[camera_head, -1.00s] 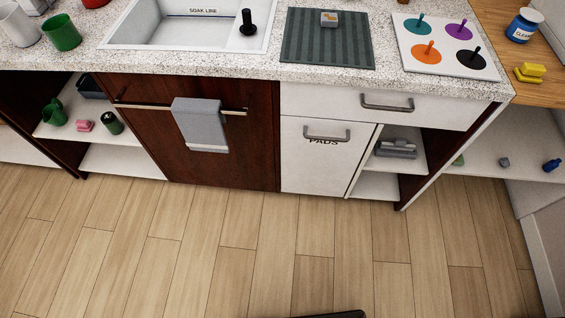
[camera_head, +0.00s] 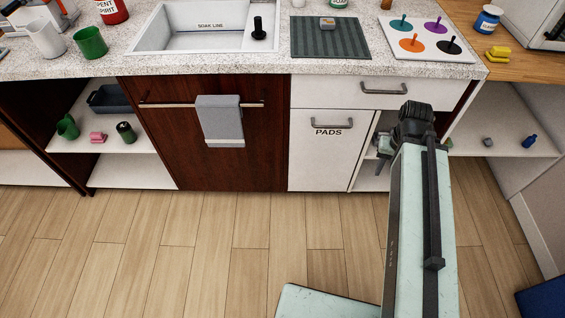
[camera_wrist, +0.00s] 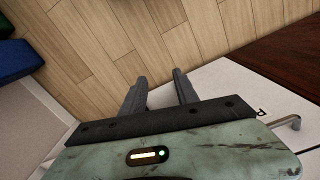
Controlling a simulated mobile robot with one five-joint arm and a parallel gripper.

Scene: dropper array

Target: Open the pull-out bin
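The pull-out bin (camera_head: 318,160) is a white front marked PADS under the counter, with a grey bar handle (camera_head: 331,123) near its top. It looks closed, flush with the cabinet. My gripper (camera_head: 380,162) is just right of the bin, in front of the open shelf, partly hidden by my wrist. In the wrist view my gripper (camera_wrist: 158,75) shows two separated fingers with nothing between them. There the white bin front (camera_wrist: 225,90) with a letter P lies to the right, and the handle (camera_wrist: 286,123) is partly hidden behind my gripper body, apart from the fingers.
A white drawer (camera_head: 345,94) with its own handle (camera_head: 383,89) sits above the bin. A dark wood door (camera_head: 165,130) with a towel (camera_head: 219,120) on its rail is to the left. The wood floor (camera_head: 220,240) in front is clear.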

